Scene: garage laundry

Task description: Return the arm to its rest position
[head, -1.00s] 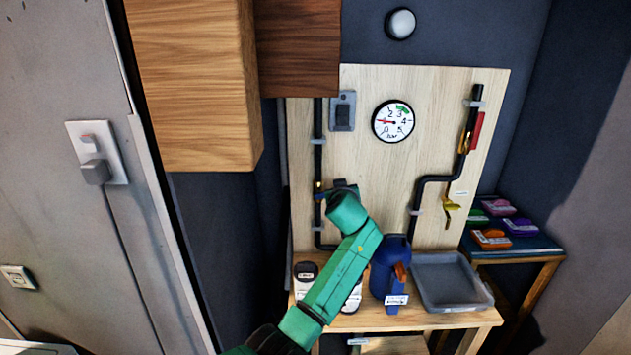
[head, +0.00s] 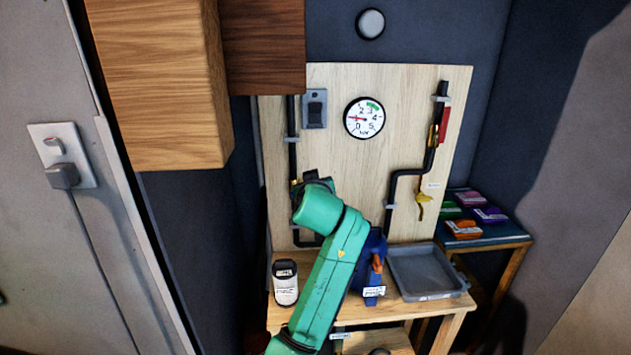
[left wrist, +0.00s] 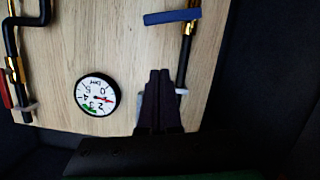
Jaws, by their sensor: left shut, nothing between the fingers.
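My left arm, with its green links, rises from the bottom middle of the head view in front of the wooden panel (head: 345,170). Its hand is mostly hidden behind the green wrist; only dark parts show near the left black pipe (head: 292,140). In the left wrist view my left gripper (left wrist: 160,75) has its two dark fingers together, with nothing between them. The fingers overlap the pipe and its clamp in that view; whether they touch I cannot tell. My right gripper is not in view.
A pressure gauge (head: 364,118), a grey switch (head: 315,108) and a yellow valve handle (head: 422,203) are on the panel. A blue lever (left wrist: 172,16) shows in the wrist view. A white bottle (head: 286,285), blue jug (head: 369,268) and grey tray (head: 425,270) stand on the bench. A wooden cabinet (head: 160,80) hangs at upper left.

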